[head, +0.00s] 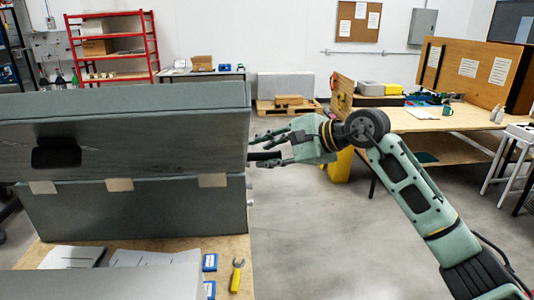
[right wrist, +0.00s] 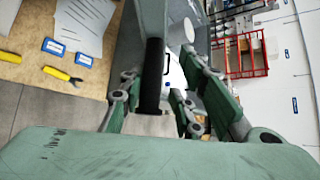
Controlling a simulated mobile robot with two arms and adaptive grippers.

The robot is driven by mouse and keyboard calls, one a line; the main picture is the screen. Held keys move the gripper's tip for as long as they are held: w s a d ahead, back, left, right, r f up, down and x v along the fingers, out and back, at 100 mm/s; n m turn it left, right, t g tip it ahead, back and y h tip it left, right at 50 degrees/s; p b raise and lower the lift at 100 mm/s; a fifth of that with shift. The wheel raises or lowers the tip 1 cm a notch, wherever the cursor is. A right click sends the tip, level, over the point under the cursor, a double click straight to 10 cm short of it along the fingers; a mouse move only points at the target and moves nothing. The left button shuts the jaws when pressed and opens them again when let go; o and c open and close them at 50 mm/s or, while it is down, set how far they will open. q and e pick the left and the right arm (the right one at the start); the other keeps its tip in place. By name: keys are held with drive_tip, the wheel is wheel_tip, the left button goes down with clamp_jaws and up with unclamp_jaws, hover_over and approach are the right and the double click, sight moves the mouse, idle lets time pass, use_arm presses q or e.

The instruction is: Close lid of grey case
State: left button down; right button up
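The grey case (head: 130,212) stands on a wooden-topped table at the left of the head view. Its lid (head: 200,140) is the upper grey slab, with a dark oval recess on its face. Tan tabs sit along the seam below it. I cannot tell exactly how far the lid is open. A black bar (head: 262,155) sticks out at the case's right side; it also shows in the right wrist view (right wrist: 152,75). My right gripper (head: 284,145) is at that side, its fingers apart around the bar, with gaps visible. My left gripper is out of view.
Papers (head: 130,258), blue boxes (head: 210,262) and a yellow-handled tool (head: 237,275) lie on the table (head: 243,252) before the case. A wooden bench (head: 440,120) stands at the right. The floor between is clear.

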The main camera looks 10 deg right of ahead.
drive_tip(key=shift+o, duration=0.3)
drive_tip(key=shift+r, duration=0.1)
drive_tip(key=shift+s+d+r, duration=0.1)
drive_tip(key=shift+d+r, duration=0.05)
drive_tip(key=shift+d, duration=0.15)
drive_tip(key=v, duration=1.1)
drive_tip(key=shift+s, duration=0.2)
drive_tip(key=shift+f, duration=0.2)
